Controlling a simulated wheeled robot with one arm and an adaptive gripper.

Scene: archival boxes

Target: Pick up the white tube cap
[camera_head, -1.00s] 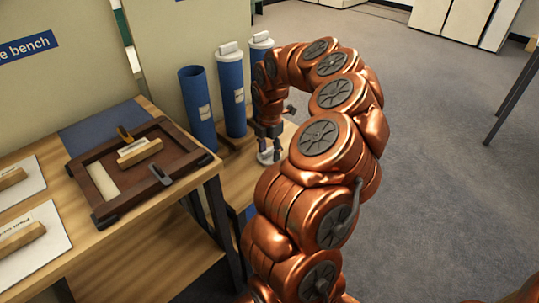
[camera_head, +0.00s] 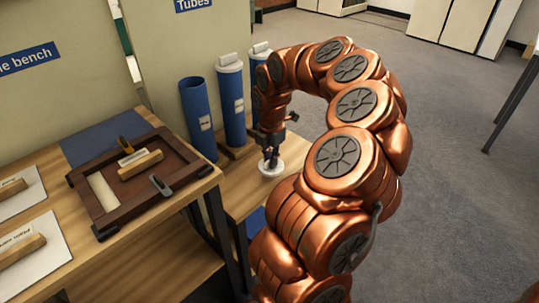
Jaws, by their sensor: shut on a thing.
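The white tube cap (camera_head: 271,169) is a small round disc with a raised middle, at the low wooden bench by the blue tubes. My gripper (camera_head: 271,161) points down at it, with the dark fingers closed on the cap's raised middle. Whether the cap touches the bench or is slightly above it is hard to tell. The nearest blue tube (camera_head: 198,118) stands upright with an open top. The blue tubes behind it (camera_head: 231,104) and (camera_head: 259,52) wear white caps; my arm hides most of the farther one.
A higher wooden table (camera_head: 110,255) at left holds a dark wooden frame (camera_head: 125,213) with clips and wooden blocks. A partition (camera_head: 180,55) stands behind the tubes. Grey floor (camera_head: 440,200) lies open at right.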

